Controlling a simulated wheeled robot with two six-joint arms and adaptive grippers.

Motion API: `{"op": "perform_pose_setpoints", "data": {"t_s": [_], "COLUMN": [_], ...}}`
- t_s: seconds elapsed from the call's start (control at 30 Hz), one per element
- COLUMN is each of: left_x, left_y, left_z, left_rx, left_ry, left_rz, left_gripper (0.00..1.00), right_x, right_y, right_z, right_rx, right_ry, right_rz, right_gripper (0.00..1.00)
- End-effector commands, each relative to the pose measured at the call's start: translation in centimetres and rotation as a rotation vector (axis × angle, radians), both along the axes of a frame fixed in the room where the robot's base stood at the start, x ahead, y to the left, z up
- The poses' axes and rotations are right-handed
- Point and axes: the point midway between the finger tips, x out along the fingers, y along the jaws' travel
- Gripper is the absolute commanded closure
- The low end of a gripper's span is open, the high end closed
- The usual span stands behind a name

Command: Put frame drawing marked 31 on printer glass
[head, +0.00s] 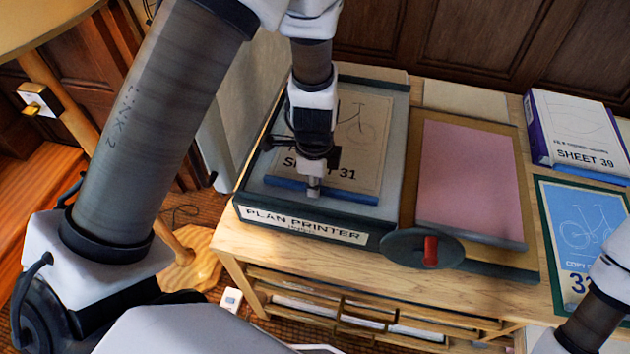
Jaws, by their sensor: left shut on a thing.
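The frame drawing marked 31 (362,160) is a brown sheet with a bicycle drawing and a blue strip (355,193) along its near edge. It lies over the glass of the plan printer (300,223), at the table's left end; I cannot tell whether it rests fully on the glass. My left gripper (314,186) points down at the strip and is shut on the sheet's near edge. The arm hides the sheet's left part. Of my right arm, only a link shows at the lower right; its gripper is out of view.
A pink sheet (470,180) lies on a brown board right of the printer. A dark disc with a red knob (431,251) sits at the front. Drawers are below.

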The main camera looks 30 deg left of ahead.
Motion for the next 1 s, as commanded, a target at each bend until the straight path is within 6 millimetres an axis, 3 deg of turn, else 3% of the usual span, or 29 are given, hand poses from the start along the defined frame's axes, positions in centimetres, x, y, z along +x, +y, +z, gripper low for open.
{"op": "perform_pose_setpoints", "data": {"t_s": [0.1,0.13,0.2,0.47,0.63,1.0], "left_x": [0.0,0.0,0.0,0.0,0.1,0.0], "left_y": [0.0,0.0,0.0,0.0,0.0,-0.1], "left_z": [-0.5,-0.4,-0.3,-0.3,0.9,9.9], "left_rx": [0.0,0.0,0.0,0.0,0.0,0.0], "left_ry": [0.0,0.001,0.001,0.0,-0.002,-0.006], "left_rz": [0.0,0.0,0.0,0.0,-0.001,-0.001], "left_gripper": [1.0,0.78,0.6,0.6,0.6,0.6], "right_x": [0.0,0.0,0.0,0.0,0.0,0.0], "right_y": [0.0,0.0,0.0,0.0,0.0,0.0], "right_z": [-0.6,-0.5,-0.4,-0.4,0.1,-0.2], "right_rx": [0.0,0.0,0.0,0.0,0.0,0.0], "right_ry": [0.0,0.0,0.0,0.0,0.0,0.0], "right_rz": [0.0,0.0,0.0,0.0,0.0,0.0], "right_gripper": [0.6,0.6,0.6,0.6,0.6,0.6]}}
